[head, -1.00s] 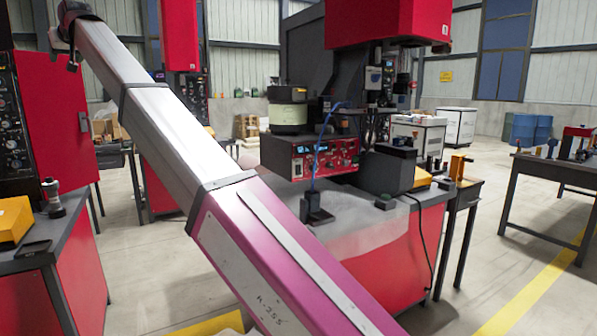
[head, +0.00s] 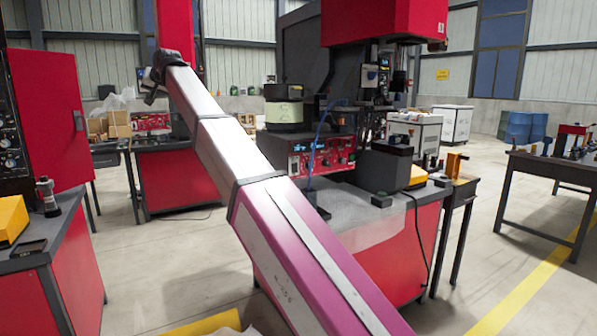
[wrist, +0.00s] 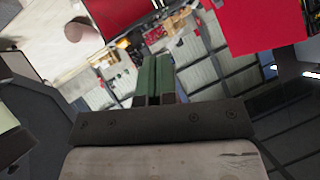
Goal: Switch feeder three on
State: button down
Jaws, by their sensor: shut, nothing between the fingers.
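A bowl feeder (head: 284,108) with a dark top and pale green body stands on the near red machine bench in the head view. Beside and below it is a red control box (head: 318,155) with a blue display and several knobs. More red control boxes stand farther back, one at the left (head: 152,122). No feeder number is legible, so I cannot tell which is feeder three. My arm's far end is raised left of the near feeder, apart from it. My gripper's green fingers (wrist: 155,78) are together and empty in the wrist view.
The near bench (head: 375,228) has a grey top, partly hidden by my arm. A left bench (head: 70,245) carries a yellow box (head: 12,218) and a dark-topped cylinder. A dark table (head: 545,170) stands at right. Open floor lies between the benches.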

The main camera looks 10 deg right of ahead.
aim_at(296, 172)
jog(key=d+f+m+h, duration=0.1)
jog(key=d+f+m, duration=0.4)
jog(key=d, duration=0.9)
jog(key=d+f+m+h, duration=0.1)
jog(key=d+f+m, duration=0.2)
jog(key=d+f, duration=0.8)
jog(key=d+f+m, duration=0.3)
jog(key=d, duration=1.4)
jog(key=s+d+f+m, duration=0.2)
jog(key=s+d+f, duration=0.1)
jog(key=d, duration=0.4)
jog(key=s+d+f+m+t+h, duration=0.1)
jog(key=s+d+f+m, duration=0.2)
jog(key=d, duration=0.5)
jog(key=shift+f+m, duration=0.3)
jog(key=shift+f, duration=0.15)
jog(key=shift+w, duration=0.15)
jog(key=x, duration=0.8)
jog(key=r+x, duration=0.1)
jog(key=x, duration=0.3)
jog(key=shift+w+a+f, duration=0.1)
jog(key=shift+w+a, duration=0.05)
jog(key=shift+w, duration=0.4)
jog(key=shift+w+a+f, duration=0.1)
jog(key=shift+w+a, duration=0.15)
jog(key=shift+w, duration=0.25)
